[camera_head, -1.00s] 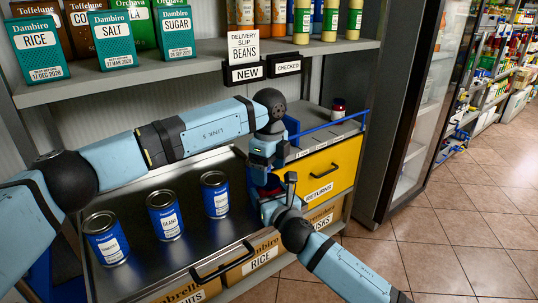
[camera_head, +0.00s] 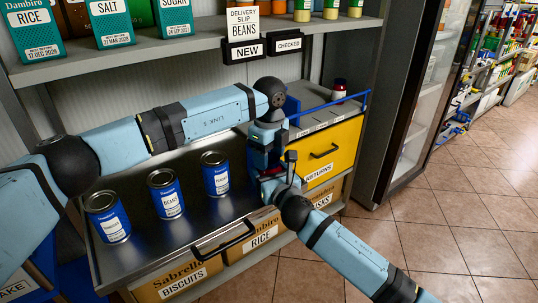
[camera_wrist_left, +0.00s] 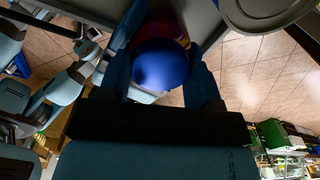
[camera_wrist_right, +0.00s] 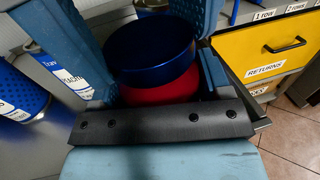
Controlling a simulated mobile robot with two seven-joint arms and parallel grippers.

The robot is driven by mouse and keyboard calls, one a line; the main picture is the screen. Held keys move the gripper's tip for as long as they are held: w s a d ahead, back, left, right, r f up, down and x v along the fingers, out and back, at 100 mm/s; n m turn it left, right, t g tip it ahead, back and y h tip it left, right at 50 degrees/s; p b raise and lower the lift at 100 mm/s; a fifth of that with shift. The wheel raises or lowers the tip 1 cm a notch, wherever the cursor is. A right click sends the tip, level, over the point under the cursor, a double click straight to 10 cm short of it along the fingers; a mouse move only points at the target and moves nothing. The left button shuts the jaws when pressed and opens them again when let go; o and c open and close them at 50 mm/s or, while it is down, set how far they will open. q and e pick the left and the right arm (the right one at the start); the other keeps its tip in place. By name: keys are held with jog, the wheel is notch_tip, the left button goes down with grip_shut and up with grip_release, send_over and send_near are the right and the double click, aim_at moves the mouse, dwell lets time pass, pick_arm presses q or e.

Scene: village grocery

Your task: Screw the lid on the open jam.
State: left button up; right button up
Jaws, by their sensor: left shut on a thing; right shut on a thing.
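My left gripper (camera_head: 262,160) points down over the jar and is shut on the blue lid (camera_wrist_left: 160,66), which fills the space between its fingers in the left wrist view. My right gripper (camera_head: 272,181) comes up from below and is shut on the jam jar (camera_wrist_right: 165,92), whose red body shows just under the lid (camera_wrist_right: 152,50) in the right wrist view. The lid sits over the jar top. I cannot tell whether the lid is seated or how far it is turned. In the head view the grippers mostly hide both.
Blue cans (camera_head: 107,217) stand in a row on the metal counter (camera_head: 150,262). A closed red jar (camera_head: 339,89) stands on the grey top behind a blue rail (camera_head: 330,113). The yellow returns drawer (camera_head: 338,142) is close to my grippers. A loaded shelf (camera_head: 180,45) runs above.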

pick_arm(q)
jog(key=m, duration=0.8)
jog(key=shift+m, duration=0.3)
jog(key=m, duration=1.2)
jog(key=shift+m, duration=0.4)
jog(key=m, duration=1.4)
jog(key=shift+m, duration=0.3)
jog(key=o, duration=1.1)
